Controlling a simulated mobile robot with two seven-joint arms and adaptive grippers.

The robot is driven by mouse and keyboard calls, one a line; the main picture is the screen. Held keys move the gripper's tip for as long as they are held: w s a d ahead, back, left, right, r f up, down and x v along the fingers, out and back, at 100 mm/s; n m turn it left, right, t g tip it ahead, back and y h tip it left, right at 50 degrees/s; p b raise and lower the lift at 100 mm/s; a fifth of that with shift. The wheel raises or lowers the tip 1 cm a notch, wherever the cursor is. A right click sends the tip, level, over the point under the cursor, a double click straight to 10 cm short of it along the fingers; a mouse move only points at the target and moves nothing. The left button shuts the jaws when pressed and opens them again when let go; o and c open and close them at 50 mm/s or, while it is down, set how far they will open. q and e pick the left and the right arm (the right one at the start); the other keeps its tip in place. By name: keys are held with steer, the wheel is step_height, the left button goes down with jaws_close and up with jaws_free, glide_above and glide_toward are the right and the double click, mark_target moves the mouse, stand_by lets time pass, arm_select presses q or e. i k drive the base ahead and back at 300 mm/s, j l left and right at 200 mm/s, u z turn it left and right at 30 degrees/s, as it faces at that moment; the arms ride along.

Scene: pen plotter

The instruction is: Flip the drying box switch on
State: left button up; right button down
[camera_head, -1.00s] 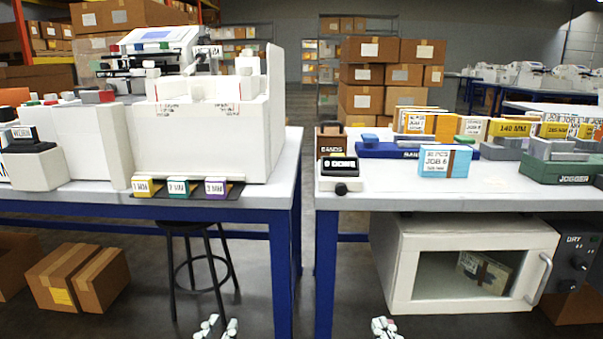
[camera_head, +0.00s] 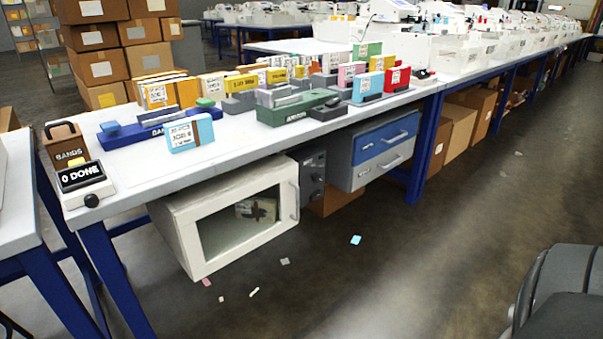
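The drying box (camera_head: 190,215) is a white cabinet under the white-topped table. Its windowed door looks closed, with a pale handle (camera_head: 295,200) at the right edge. A small stack of cards (camera_head: 256,209) shows behind the glass. The dark control panel (camera_head: 312,178) stands just right of the door, with small knobs or switches on its face. They are too small to tell their position. Neither of my grippers is in view.
Above, the table (camera_head: 130,180) holds a green jogger (camera_head: 298,108), a blue-white pack (camera_head: 190,133) and a counter reading "0 DONE" (camera_head: 82,177). Open floor (camera_head: 400,240) lies in front, with paper scraps. A dark grey object (camera_head: 560,290) fills the lower right.

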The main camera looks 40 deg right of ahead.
mark_target(314, 197)
steer(key=z, duration=1.3)
steer(key=i+j+u, duration=0.3)
steer(key=i+u, duration=0.35)
steer(key=k+j, duration=0.05)
steer(key=k, duration=0.05)
